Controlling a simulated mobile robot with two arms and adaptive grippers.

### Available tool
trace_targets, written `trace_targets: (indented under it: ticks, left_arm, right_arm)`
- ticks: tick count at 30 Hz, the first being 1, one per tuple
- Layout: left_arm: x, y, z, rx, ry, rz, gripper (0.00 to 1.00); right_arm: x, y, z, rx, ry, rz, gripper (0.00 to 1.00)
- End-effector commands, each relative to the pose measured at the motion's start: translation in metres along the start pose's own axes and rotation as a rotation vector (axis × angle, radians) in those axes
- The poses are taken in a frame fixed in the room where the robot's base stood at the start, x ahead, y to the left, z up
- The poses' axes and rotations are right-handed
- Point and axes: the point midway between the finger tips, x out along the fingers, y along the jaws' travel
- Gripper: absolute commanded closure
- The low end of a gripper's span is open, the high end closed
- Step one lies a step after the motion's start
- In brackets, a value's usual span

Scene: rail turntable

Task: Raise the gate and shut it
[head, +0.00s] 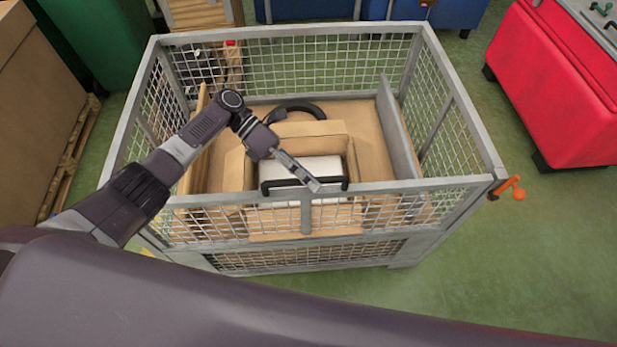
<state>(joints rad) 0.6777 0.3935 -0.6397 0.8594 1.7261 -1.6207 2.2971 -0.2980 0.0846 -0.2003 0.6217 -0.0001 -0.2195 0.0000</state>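The gate (306,215) is the front mesh panel of a grey wire-mesh cage. It stands upright or nearly so, its top rail about level with the side rails at the right corner. A black bar handle (275,187) runs along the middle of that rail. My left gripper (314,185) reaches over the cage from the left, its tips at the handle. I cannot tell whether its fingers close around the bar. An orange latch lever (513,188) sits at the right front corner; I cannot tell if it is fastened. My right gripper is out of view.
Inside the cage are cardboard pieces, a white box (310,167) and a black ring-shaped part (303,108). A red cabinet (560,90) stands at right, a large brown carton (40,100) on a pallet at left. Green floor right of the cage is clear.

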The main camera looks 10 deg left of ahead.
Motion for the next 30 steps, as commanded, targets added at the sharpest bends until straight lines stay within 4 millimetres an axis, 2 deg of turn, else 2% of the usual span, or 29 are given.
trace_targets:
  ticks: [5, 8, 18, 21, 25, 30]
  left_arm:
    - [-0.004, -0.001, 0.001, 0.002, -0.001, -0.001, 0.69]
    - [-0.017, 0.0, 0.002, 0.002, -0.002, 0.001, 0.69]
    - [-0.089, 0.001, 0.002, -0.001, -0.003, 0.001, 0.69]
    - [-0.104, 0.001, 0.002, -0.001, -0.002, 0.001, 0.69]
    - [-0.116, 0.001, 0.001, -0.001, -0.001, 0.0, 0.69]
    - [-0.12, 0.001, 0.0, -0.001, 0.0, -0.001, 0.69]
  right_arm:
    - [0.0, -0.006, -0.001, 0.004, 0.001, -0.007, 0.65]
    - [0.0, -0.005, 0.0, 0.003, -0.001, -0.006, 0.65]
    - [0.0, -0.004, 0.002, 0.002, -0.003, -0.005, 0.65]
    - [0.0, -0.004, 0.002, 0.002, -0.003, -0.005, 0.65]
    - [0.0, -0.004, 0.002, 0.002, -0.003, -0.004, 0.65]
    - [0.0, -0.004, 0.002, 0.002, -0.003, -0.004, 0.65]
